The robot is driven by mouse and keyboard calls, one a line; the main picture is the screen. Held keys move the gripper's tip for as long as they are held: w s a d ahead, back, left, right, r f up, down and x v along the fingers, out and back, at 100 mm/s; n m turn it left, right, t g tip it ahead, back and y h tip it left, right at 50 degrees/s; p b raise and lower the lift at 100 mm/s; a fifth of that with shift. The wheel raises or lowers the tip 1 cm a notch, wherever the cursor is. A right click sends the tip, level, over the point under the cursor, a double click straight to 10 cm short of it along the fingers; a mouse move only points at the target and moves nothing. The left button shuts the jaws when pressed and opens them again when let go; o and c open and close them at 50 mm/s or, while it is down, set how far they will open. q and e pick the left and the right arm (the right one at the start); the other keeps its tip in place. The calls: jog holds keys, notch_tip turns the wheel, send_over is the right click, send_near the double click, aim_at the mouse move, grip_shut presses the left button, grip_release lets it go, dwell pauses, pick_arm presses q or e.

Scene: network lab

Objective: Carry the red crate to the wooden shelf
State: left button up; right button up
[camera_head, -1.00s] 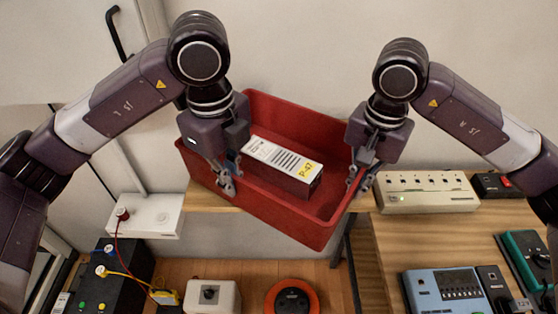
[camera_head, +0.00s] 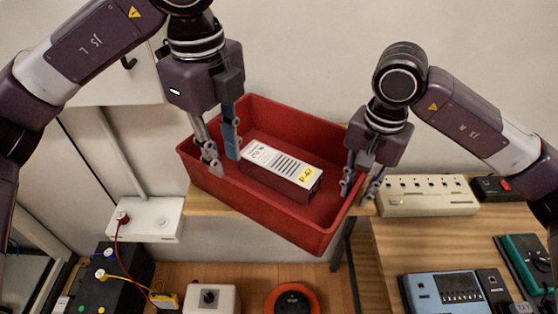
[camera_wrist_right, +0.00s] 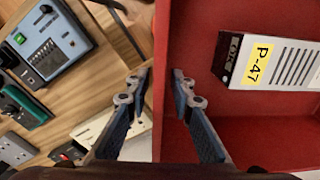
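The red crate (camera_head: 262,212) rests at an angle on the wooden shelf (camera_head: 203,203), its front corner reaching past the shelf's front edge. A white and dark box labelled P-47 (camera_head: 283,170) lies inside it. It also shows in the right wrist view (camera_wrist_right: 270,62). My right gripper (camera_head: 360,190) straddles the crate's right wall, one finger inside and one outside. In the right wrist view its fingertips (camera_wrist_right: 160,82) stand apart, with the wall between them.
A wooden bench (camera_head: 425,240) on the right carries a cream switch box (camera_head: 427,196), a blue meter (camera_head: 450,292) and a green device (camera_head: 527,262). Lower left are a white box (camera_head: 150,218) and a black unit with cables (camera_head: 118,278). A pale wall stands behind.

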jog(key=shift+r, duration=0.1)
notch_tip(320, 180, up, 12)
jog(key=shift+s+d+f, duration=0.1)
jog(key=shift+d, duration=0.05)
pick_arm(q)
notch_tip(320, 180, up, 4)
jog(key=shift+s+f, duration=0.1)
jog(key=shift+f, duration=0.15)
dwell(0.5)
